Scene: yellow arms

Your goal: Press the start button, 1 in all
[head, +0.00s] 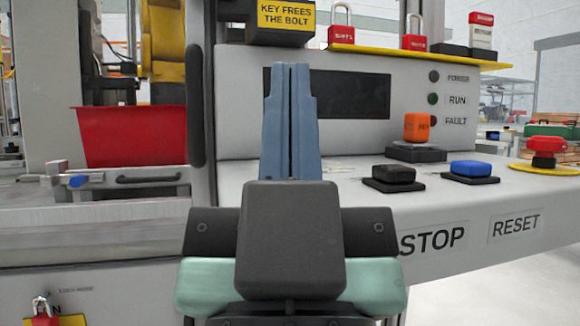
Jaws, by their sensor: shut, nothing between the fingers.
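My gripper (290,72) is shut and empty, with its blue-grey fingers pointing away over the control console (345,200). No button labelled START shows; the gripper and its wrist hide the part of the console left of the black button. The black button (394,174) sits above a STOP label (432,240). The blue button (470,168) sits above a RESET label (515,226). Both are to the right of my gripper and apart from it.
A red mushroom button (547,146) on a yellow plate stands at the far right. An orange block (417,126) sits on a dark base behind the black button. A dark screen (350,93) is behind the fingers. A red bin (130,136) is at left; red padlocks (340,33) are above.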

